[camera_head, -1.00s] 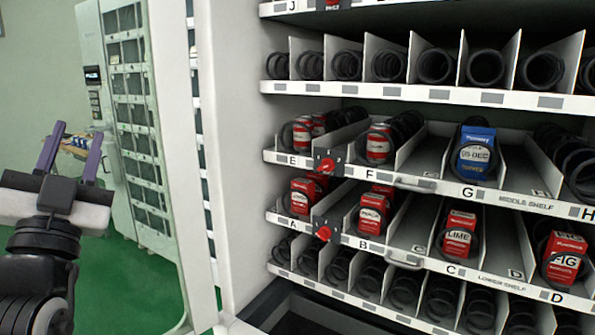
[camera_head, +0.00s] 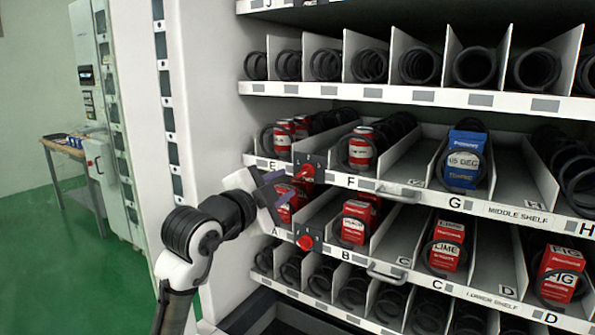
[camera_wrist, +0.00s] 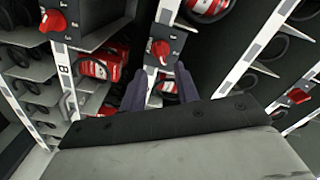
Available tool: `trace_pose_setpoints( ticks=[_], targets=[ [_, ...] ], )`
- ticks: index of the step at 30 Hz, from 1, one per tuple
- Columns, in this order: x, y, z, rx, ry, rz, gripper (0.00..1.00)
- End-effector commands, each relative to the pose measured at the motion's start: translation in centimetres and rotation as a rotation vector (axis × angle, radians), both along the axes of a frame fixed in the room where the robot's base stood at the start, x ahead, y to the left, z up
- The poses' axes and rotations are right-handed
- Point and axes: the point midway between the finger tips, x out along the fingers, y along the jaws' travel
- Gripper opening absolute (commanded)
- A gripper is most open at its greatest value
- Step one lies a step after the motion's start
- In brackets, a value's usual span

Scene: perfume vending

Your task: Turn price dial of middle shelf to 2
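The middle shelf's price dial is a red knob (camera_head: 306,172) on a dark plate between slots E and F. In the wrist view it shows as a red knob (camera_wrist: 160,48) just beyond and between my fingertips. The number it points to is too small to read. My gripper (camera_head: 276,196) is open and empty, with its dark purple fingers apart (camera_wrist: 161,86). It is in front of the shelves, left of the dial and apart from it. The lower shelf's red dial (camera_head: 305,242) sits below, between A and B, and at upper left in the wrist view (camera_wrist: 52,20).
The middle shelf (camera_head: 470,207) holds red cans and a blue box (camera_head: 463,160). The lower shelf's red boxes (camera_head: 447,246) stand below. Shelf handles (camera_head: 398,193) stick out. The machine's white side wall (camera_head: 205,100) is left of my gripper. A wooden table (camera_head: 62,148) stands far left.

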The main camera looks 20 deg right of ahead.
Motion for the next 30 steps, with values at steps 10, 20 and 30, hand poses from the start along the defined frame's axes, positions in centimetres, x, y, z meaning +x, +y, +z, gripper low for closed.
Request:
trace_pose_setpoints(
  ticks=[10, 20, 30],
  targets=[
    [3.4, -4.5, 0.2, 0.000, -0.001, 0.000, 0.31],
    [4.0, -5.1, 0.0, -0.001, -0.002, 0.001, 0.31],
    [4.0, -5.1, 0.0, -0.001, -0.001, 0.001, 0.00]
  ],
)
